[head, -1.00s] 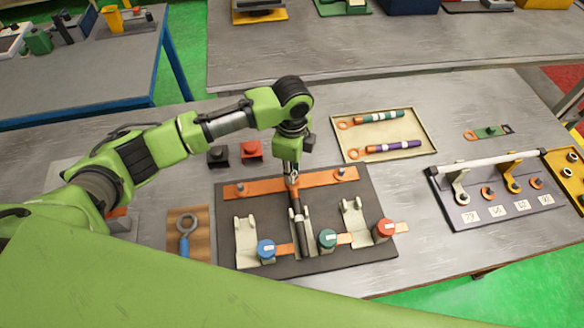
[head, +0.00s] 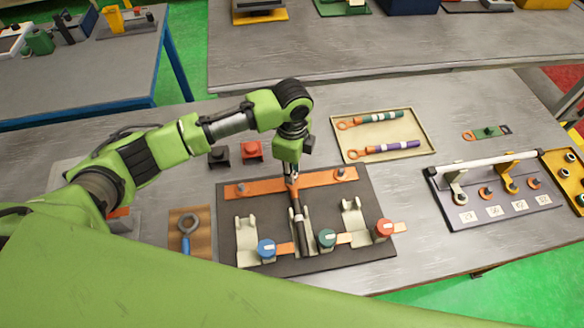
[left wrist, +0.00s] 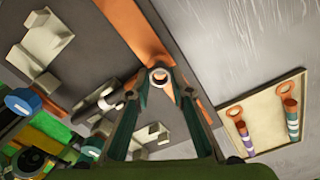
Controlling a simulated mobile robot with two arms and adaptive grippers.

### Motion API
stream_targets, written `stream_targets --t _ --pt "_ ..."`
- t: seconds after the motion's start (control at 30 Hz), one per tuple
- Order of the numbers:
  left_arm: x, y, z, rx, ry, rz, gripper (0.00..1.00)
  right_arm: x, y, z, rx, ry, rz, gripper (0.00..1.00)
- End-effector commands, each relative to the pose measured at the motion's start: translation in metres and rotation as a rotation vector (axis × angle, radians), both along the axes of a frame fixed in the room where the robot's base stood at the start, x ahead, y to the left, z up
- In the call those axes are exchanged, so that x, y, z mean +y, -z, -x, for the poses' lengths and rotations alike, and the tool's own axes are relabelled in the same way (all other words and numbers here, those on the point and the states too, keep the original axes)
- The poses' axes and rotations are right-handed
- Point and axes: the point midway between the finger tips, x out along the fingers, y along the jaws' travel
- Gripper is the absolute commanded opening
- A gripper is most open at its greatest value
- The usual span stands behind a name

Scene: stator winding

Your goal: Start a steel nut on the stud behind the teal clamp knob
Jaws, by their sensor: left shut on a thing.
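The teal clamp knob (head: 326,237) stands beside the middle clamp on the dark fixture plate (head: 345,262). A dark cable (head: 297,215) lies in the middle clamp and runs back to the copper bar (head: 262,188). My left gripper (head: 292,180) points down over the middle of this bar, behind the teal knob. In the left wrist view, its fingertips close around a small steel nut (left wrist: 160,75), seen end-on as a ring over the bar. The stud is hidden beneath the fingers, so I cannot tell whether the nut touches it. My right gripper is not in view.
A blue knob (head: 266,249) and a red knob (head: 384,230) sit on the outer clamps. A beige tray (head: 427,140) with two cables lies behind right. A rack with a white rail (head: 490,162) stands at the right. Black and red blocks (head: 252,150) sit behind left.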

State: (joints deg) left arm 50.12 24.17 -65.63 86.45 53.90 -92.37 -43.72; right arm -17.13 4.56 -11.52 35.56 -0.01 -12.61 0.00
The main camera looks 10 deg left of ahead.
Motion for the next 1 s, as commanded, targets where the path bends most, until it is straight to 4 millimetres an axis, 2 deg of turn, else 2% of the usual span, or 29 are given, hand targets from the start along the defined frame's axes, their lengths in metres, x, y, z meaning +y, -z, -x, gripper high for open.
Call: stream_targets --t 1.0 --pt "-0.0001 0.007 -0.0008 -0.001 -0.001 0.0 0.03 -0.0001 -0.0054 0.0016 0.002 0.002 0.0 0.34"
